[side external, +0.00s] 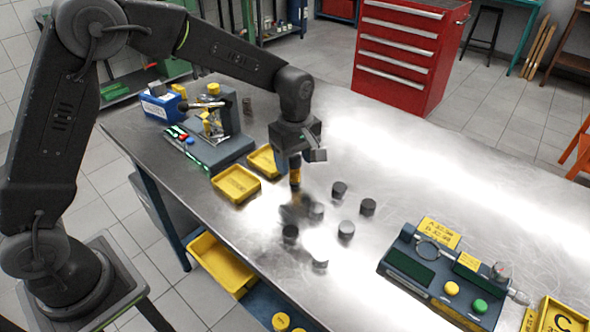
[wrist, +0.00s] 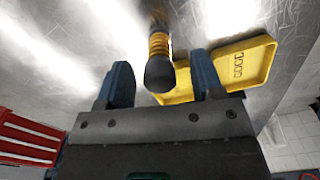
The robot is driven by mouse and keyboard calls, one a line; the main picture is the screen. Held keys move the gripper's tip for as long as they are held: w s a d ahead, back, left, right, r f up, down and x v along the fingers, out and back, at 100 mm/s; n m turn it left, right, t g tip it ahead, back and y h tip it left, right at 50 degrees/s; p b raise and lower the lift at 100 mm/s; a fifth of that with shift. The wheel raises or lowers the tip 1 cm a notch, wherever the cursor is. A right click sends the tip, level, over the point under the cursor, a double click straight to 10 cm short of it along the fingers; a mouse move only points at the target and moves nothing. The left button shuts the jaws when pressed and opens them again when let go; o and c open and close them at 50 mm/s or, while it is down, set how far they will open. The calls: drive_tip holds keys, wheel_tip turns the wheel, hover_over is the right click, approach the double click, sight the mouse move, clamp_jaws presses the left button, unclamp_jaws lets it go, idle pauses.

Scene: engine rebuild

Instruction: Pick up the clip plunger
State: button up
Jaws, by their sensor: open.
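The clip plunger (side external: 295,177) is a slim upright tool with a dark top and a yellow band, standing on the metal table directly below my gripper (side external: 294,160). In the wrist view it shows as a round black knob with a ribbed yellow collar (wrist: 159,47) and a dark shaft. My gripper (wrist: 161,82) is open, with one blue finger on each side of the knob and gaps between. I cannot tell how far the fingertips reach down along it. The plunger's lower end is unclear.
Several dark cylinders (side external: 346,230) stand close around the plunger. The table's far right is clear.

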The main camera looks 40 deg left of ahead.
drive_tip(key=shift+f, duration=1.45)
drive_tip(key=shift+c, duration=0.2)
drive_tip(key=c, duration=1)
drive_tip(key=shift+r, duration=0.15)
